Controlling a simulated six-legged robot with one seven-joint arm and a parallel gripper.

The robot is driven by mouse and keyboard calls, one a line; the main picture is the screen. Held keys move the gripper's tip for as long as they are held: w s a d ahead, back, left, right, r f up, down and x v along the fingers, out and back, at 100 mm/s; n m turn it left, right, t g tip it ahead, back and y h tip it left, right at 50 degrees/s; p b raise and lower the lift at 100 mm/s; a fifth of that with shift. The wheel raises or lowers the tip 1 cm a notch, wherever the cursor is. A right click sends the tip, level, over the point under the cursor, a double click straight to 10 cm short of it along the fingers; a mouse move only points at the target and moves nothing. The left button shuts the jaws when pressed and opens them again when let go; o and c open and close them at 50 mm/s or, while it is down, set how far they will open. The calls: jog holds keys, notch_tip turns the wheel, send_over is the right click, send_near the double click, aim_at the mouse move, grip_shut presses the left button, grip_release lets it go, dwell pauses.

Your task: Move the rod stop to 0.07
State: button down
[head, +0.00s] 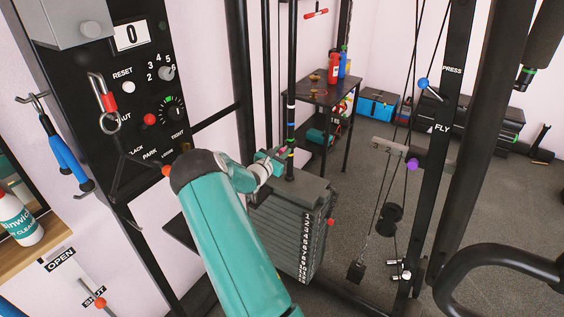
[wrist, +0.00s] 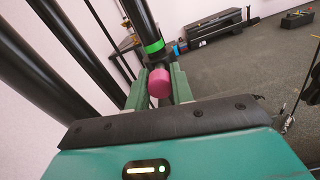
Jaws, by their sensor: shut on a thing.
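A dark upright rod (head: 291,80) with coloured bands stands over the plate stack (head: 295,225). My gripper (head: 280,153) is at the lower part of this rod, just above the stack. In the wrist view, my gripper (wrist: 159,84) has its two green fingers on either side of a pink knob (wrist: 160,88), which I take to be the rod stop's. The jaws are shut on it. A bright green band (wrist: 153,47) shows on the rod just beyond the knob. The stop's body is mostly hidden, and I cannot read a scale value.
A control panel (head: 130,75) with a display reading 0, knobs and a dial stands at the left. A dark frame post (head: 445,110) marked PRESS and FLY stands at the right. A small table (head: 320,92) with bottles is behind the rod. Open floor lies behind the stack.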

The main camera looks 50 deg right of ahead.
jog(key=shift+r, duration=0.35)
jog(key=c, duration=1.2)
grip_release()
jog(key=shift+a, duration=0.1)
jog(key=s+a, duration=0.1)
jog(key=a, duration=1.2)
jog(key=shift+a, duration=0.3)
jog(key=shift+s, duration=0.1)
